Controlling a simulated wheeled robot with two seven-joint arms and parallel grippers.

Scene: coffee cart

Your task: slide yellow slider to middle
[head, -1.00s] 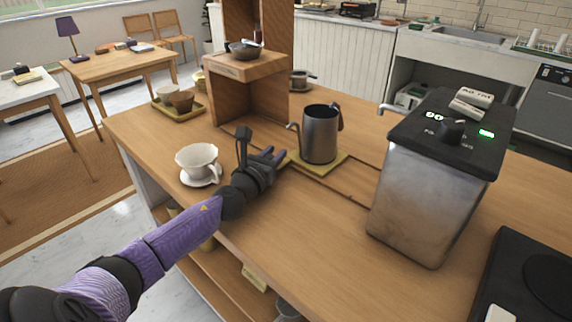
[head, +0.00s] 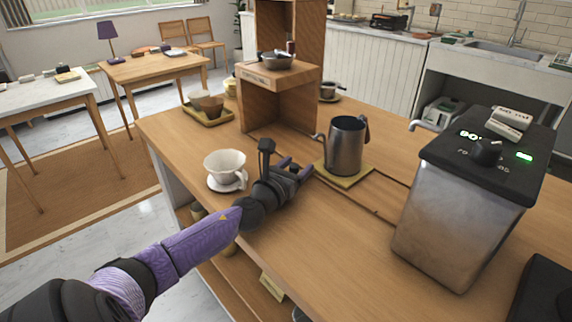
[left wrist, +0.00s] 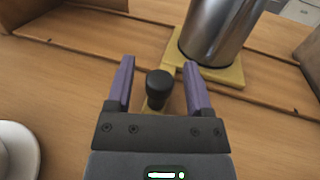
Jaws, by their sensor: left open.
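The yellow slider (head: 340,181) is a flat yellow plate on the wooden counter, beside a groove. A grey metal pitcher (head: 346,146) stands on it. In the left wrist view the yellow slider (left wrist: 225,74) has a narrow tab reaching toward me, with a black knob (left wrist: 159,84) on it. My left gripper (left wrist: 158,72) is open, its purple fingers on either side of the knob with visible gaps. In the head view my left gripper (head: 298,168) is low over the counter at the slider's left end, and the knob is hidden. My right gripper is not in view.
A white cup (head: 225,166) on a saucer stands left of my left gripper. A metal machine (head: 458,215) with a black top is at the right. A wooden shelf tower (head: 272,100) stands behind. Grooves (head: 385,208) run along the counter beside the slider.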

